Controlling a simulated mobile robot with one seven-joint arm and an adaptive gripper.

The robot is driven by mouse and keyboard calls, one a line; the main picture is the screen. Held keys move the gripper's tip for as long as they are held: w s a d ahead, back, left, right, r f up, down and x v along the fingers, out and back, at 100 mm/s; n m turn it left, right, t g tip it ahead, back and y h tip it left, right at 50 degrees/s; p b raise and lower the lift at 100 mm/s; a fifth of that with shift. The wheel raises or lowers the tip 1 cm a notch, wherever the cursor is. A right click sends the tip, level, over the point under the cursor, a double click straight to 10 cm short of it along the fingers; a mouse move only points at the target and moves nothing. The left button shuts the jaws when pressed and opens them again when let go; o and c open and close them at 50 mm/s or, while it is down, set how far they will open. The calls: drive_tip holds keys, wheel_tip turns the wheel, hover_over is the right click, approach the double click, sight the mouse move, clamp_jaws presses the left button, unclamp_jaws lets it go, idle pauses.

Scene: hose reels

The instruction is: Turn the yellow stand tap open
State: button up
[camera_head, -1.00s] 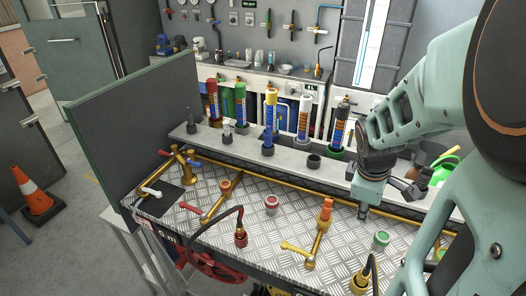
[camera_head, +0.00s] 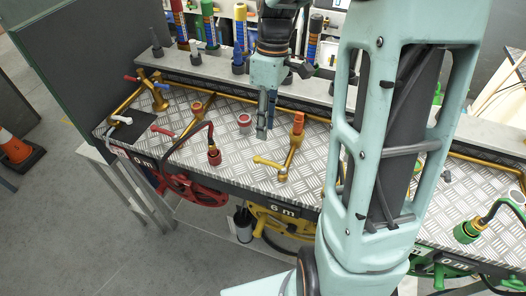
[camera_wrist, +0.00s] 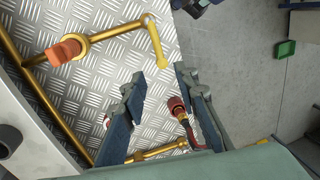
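The yellow stand tap is a brass pipe with an orange cap (camera_head: 298,122) and a yellow lever (camera_head: 268,163) at its front end, on the chequered metal bench. The lever points left in the head view. The wrist view shows the tap's orange cap (camera_wrist: 68,49) at upper left and its yellow lever (camera_wrist: 157,46) at top centre, beyond my fingertips. My gripper (camera_head: 262,130) points down over the bench, to the left of the orange cap and behind the lever. In the wrist view my gripper (camera_wrist: 160,80) is open, with nothing between its fingers.
A red hose end (camera_head: 214,156) stands left of the lever, near the red-handled tap (camera_head: 162,130). A red-and-white cap (camera_head: 244,120) lies close to my gripper. A brass rail and several coloured cylinders line the back. Hose reels (camera_head: 190,188) hang below the front edge.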

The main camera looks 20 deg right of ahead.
sight(270, 164)
drive_tip(key=f, duration=0.3)
drive_tip(key=s+f, duration=0.1)
drive_tip(key=f, duration=0.2)
drive_tip(key=a+f, duration=0.1)
drive_tip(key=f, duration=0.2)
drive_tip(key=shift+s+f, duration=0.25)
drive_tip(key=shift+s, duration=0.05)
clamp_jaws()
